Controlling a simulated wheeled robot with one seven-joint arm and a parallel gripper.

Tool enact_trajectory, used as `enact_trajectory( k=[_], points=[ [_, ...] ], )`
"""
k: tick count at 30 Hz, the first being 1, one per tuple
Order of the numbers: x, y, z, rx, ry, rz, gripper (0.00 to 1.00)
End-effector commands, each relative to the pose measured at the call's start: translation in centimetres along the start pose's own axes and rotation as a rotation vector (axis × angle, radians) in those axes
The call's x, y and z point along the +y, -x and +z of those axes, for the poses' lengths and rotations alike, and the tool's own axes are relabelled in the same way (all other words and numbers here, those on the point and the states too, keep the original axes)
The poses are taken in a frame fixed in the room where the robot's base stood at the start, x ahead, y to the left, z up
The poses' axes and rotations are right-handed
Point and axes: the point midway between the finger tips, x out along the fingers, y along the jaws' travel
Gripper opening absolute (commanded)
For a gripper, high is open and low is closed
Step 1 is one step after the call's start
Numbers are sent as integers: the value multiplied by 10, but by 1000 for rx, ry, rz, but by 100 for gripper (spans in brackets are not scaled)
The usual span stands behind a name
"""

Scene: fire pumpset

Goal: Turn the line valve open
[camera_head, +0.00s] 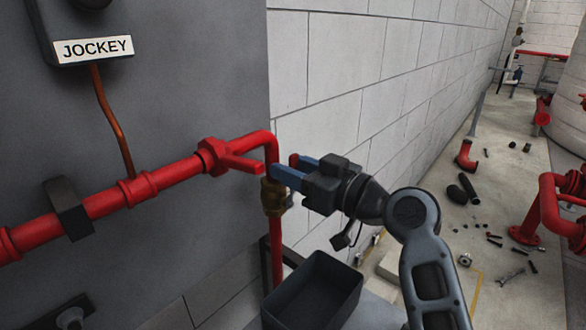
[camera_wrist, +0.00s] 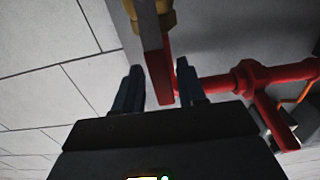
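The line valve has a brass body (camera_head: 273,198) on a red vertical pipe, below the pipe's bend; the brass also shows at the top of the wrist view (camera_wrist: 166,18). A flat red lever (camera_wrist: 157,62) extends from the brass between my fingers. My gripper (camera_head: 285,174) is at the valve, with its blue fingers pointing left. In the wrist view my gripper (camera_wrist: 160,75) has one finger on each side of the lever. The fingers are apart, with narrow gaps seen beside the lever. Contact with the lever cannot be told. My fingers hide part of the valve in the head view.
A red horizontal pipe (camera_head: 105,203) runs along the grey panel under the JOCKEY box (camera_head: 92,47). A dark open bin (camera_head: 312,292) stands below my gripper. A block wall (camera_head: 345,60) is close behind. Loose tools and fittings lie on the floor at right.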

Motion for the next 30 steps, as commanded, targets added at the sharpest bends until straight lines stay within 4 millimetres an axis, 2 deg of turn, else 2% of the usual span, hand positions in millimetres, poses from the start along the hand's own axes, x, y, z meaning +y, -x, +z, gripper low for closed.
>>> enact_trajectory(
  k=[11, 24, 30],
  points=[
    [0, 5, 0, 1, 1, 0, 46],
    [0, 69, 1, 0, 0, 0, 46],
    [0, 78, 0, 0, 1, -1, 46]
  ],
)
